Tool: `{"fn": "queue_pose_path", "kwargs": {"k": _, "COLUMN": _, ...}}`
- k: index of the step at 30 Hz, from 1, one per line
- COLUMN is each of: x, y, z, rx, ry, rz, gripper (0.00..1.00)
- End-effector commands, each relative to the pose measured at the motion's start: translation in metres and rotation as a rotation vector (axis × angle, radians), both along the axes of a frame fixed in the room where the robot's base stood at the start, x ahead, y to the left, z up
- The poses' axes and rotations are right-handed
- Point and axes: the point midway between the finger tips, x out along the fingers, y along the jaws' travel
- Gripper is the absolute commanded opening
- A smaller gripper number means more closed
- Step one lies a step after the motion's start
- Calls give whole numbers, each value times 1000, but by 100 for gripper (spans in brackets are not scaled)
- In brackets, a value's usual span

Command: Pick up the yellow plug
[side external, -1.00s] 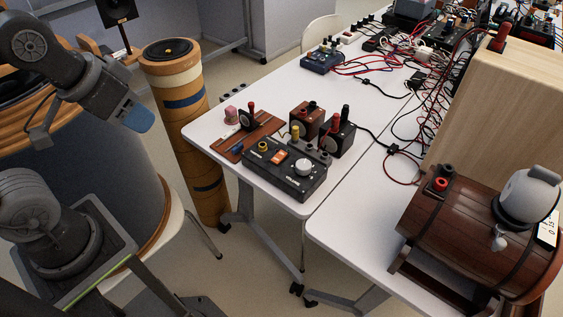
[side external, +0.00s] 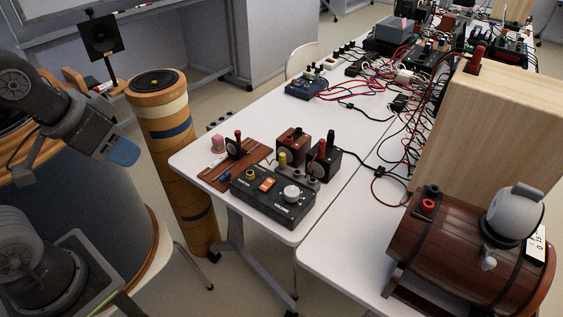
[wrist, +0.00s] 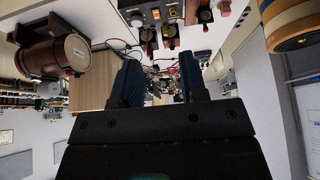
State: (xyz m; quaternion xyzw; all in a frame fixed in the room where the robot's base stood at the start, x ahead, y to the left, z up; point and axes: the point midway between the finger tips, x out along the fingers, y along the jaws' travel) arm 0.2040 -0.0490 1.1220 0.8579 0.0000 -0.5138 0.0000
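The yellow plug (side external: 282,159) stands upright at the back edge of a black control box (side external: 262,207) on the near white table. The box has an orange switch, a white knob and a separate yellow socket. My gripper (side external: 124,152), with blue finger pads, is in the air left of the table, well away from the plug. In the wrist view my gripper (wrist: 158,80) has its two blue fingers apart with nothing between them. The control box (wrist: 155,14) shows at the top of that view; I cannot make out the yellow plug there.
A dark speaker (side external: 322,165) with red and black plugs and a brown one (side external: 292,143) stand behind the box. A wooden board (side external: 222,178) lies left of it. A banded column (side external: 170,150) stands between my arm and the table. A barrel (side external: 440,240) is at right.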

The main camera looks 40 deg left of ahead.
Motion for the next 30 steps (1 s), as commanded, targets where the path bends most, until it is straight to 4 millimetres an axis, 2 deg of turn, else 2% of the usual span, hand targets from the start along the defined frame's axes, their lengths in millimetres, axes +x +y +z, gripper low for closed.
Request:
{"fn": "queue_pose_path", "kwargs": {"k": 9, "x": 0, "y": 0, "z": 0, "rx": 0, "ry": 0, "rz": 0, "gripper": 40}}
{"fn": "queue_pose_path", "kwargs": {"k": 13, "x": 0, "y": 0, "z": 0, "rx": 0, "ry": 0, "rz": 0, "gripper": 52}}
{"fn": "queue_pose_path", "kwargs": {"k": 22, "x": 6, "y": 0, "z": 2, "rx": 0, "ry": 3, "rz": -7, "gripper": 52}}
{"fn": "queue_pose_path", "kwargs": {"k": 26, "x": 32, "y": -2, "z": 9, "rx": 1, "ry": 18, "rz": -39, "gripper": 52}}
{"fn": "queue_pose_path", "kwargs": {"k": 30, "x": 85, "y": -5, "z": 14, "rx": 1, "ry": 40, "rz": -101, "gripper": 52}}
